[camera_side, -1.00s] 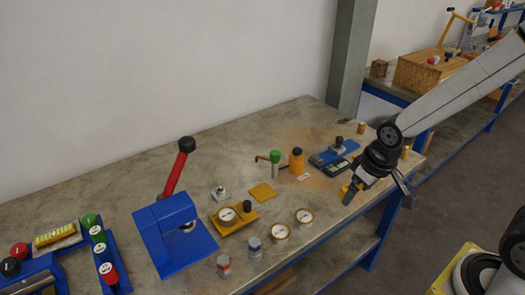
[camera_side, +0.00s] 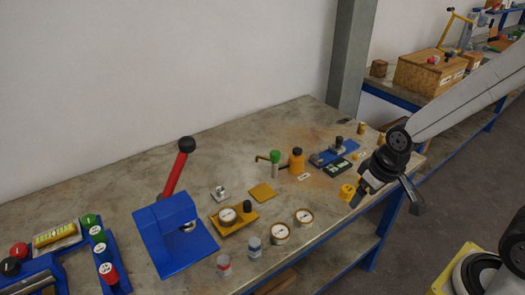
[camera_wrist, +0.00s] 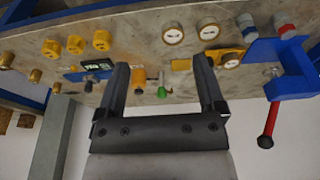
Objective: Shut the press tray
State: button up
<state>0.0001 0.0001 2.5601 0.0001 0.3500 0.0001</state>
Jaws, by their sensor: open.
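A blue press (camera_side: 176,232) with a raised red lever (camera_side: 176,172) and black knob stands on the bench at left centre. It also shows at the right of the wrist view (camera_wrist: 290,84). I cannot clearly make out a tray on it. A smaller blue fixture (camera_side: 326,157) with a black knob lies farther right, with a dark panel (camera_side: 337,168) beside it; I cannot tell whether this includes a tray. My gripper (camera_side: 360,194) is open and empty above the bench's right front edge, apart from both. Its two spread fingers show in the wrist view (camera_wrist: 160,62).
Yellow flanged pieces (camera_side: 347,192) are close to my gripper. Round gauges (camera_side: 279,232), a yellow plate (camera_side: 262,192), an orange bottle (camera_side: 296,159) and a green-topped part (camera_side: 275,160) stand between it and the press. Blue racks (camera_side: 105,262) are at left.

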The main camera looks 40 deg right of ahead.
jog(key=shift+w+m, duration=0.2)
jog(key=shift+m, duration=0.1)
jog(key=c, duration=0.7)
jog(key=shift+w+f+m, duration=0.2)
jog(key=shift+w+m, duration=0.05)
jog(key=shift+m, duration=0.05)
grip_shut()
jog(key=w+f+m+y, duration=0.4)
jog(key=w+f+m, duration=0.1)
jog(key=w+m, duration=0.5)
jog(key=w+f+m+t+y, duration=0.1)
jog(key=w+f+m+y, duration=0.3)
jog(key=w+m, duration=0.6)
jog(key=shift+f+m, duration=0.65)
jog(key=shift+m, duration=0.45)
